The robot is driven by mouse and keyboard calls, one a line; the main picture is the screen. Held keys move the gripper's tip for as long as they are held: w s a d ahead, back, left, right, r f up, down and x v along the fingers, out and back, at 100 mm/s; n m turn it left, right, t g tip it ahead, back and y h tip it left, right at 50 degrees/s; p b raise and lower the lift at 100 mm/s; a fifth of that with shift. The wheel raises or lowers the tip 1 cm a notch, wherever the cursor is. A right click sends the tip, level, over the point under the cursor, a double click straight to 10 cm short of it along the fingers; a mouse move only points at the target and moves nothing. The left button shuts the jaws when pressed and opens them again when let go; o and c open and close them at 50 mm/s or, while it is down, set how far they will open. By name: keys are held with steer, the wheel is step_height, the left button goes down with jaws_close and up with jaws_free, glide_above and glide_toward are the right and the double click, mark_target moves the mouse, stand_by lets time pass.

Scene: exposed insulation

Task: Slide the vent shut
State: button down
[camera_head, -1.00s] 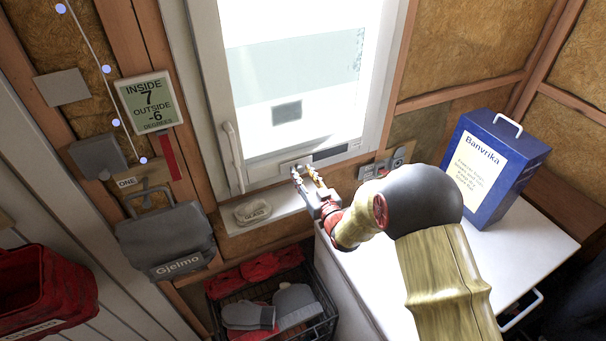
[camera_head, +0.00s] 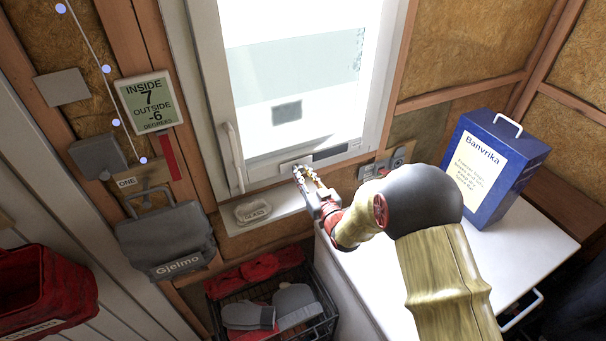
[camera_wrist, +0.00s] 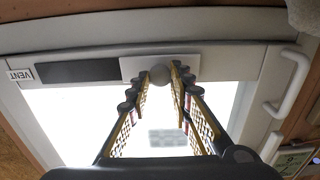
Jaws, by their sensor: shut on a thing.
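The vent is a slot in the window's lower frame. A white sliding plate (camera_wrist: 131,66) with a round grey knob (camera_wrist: 160,74) covers one part, and a dark uncovered stretch (camera_wrist: 78,71) lies beside it, towards the VENT label (camera_wrist: 19,75). In the head view the plate (camera_head: 289,166) is left of the dark stretch (camera_head: 331,153). My gripper (camera_head: 304,171) is at the plate, and in the wrist view its fingers (camera_wrist: 161,80) are shut on the knob, one on each side. The fingers hide part of the plate in the head view.
A white window handle (camera_head: 234,158) stands left of the glass. A blue Banvrika box (camera_head: 490,170) stands on the white counter (camera_head: 530,245) at right. A crate (camera_head: 270,300) is below.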

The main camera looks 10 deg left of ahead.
mark_target(310, 160)
steer(key=w+d+b, duration=0.1)
steer(key=b, duration=0.1)
steer(key=w+d+b, duration=0.1)
steer(key=d, duration=0.1)
steer(key=shift+w+d+f+b, duration=0.1)
steer(key=shift+w+d+b, duration=0.2)
steer(key=shift+w+b, duration=0.1)
steer(key=shift+w+d, duration=0.1)
steer(key=shift+d, duration=0.1)
steer(key=shift+r, duration=0.2)
steer(key=c, duration=1.6)
jaws_free()
steer(key=shift+w+d, duration=0.1)
steer(key=shift+d, duration=0.05)
steer(key=v, duration=1.2)
steer(key=shift+f, duration=0.1)
